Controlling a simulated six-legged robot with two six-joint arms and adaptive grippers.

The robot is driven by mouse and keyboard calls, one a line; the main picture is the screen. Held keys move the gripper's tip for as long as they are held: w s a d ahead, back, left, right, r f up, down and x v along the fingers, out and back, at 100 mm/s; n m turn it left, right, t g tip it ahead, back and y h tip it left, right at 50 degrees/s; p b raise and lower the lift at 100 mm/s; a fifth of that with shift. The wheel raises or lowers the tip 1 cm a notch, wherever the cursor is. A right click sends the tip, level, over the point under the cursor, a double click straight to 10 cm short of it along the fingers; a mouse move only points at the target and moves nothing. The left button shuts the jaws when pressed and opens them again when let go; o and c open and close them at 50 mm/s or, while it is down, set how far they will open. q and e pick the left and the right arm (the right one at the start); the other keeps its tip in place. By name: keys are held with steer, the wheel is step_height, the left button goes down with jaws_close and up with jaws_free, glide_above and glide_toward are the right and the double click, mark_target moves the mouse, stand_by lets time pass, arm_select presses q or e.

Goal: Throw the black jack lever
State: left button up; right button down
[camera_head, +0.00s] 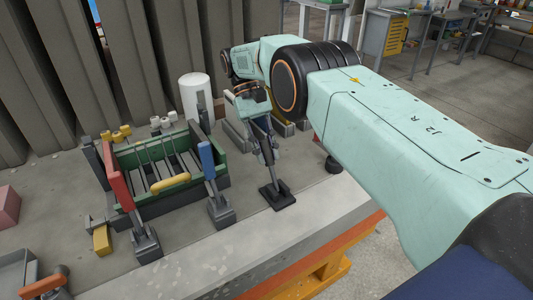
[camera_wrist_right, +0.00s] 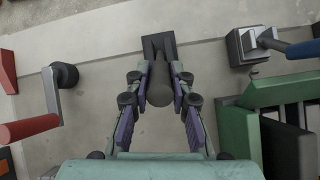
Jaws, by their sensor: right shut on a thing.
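The black jack lever stands on a small black base plate (camera_head: 277,195) near the front edge of the bench. My right gripper (camera_head: 266,145) has come down on the lever's upper part. In the right wrist view, the lever's dark round handle (camera_wrist_right: 160,84) lies between the two fingers of the gripper (camera_wrist_right: 160,92), and they are closed on it. The base plate (camera_wrist_right: 157,44) shows beyond the handle. In the head view the gripper hides part of the handle. My left gripper is not in view.
To the left stand a blue-handled lever (camera_head: 207,160) and a red-handled lever (camera_head: 115,175), in front of a green mould (camera_head: 136,157) with a yellow handle (camera_head: 171,184). A white cylinder (camera_head: 195,95) stands behind. The bench front strip (camera_head: 235,258) is clear.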

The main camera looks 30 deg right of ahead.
steer(key=shift+f, duration=0.1)
stand_by(0.3)
steer(key=c, duration=1.2)
jaws_free()
steer(key=shift+w, duration=0.1)
steer(key=shift+o, duration=0.2)
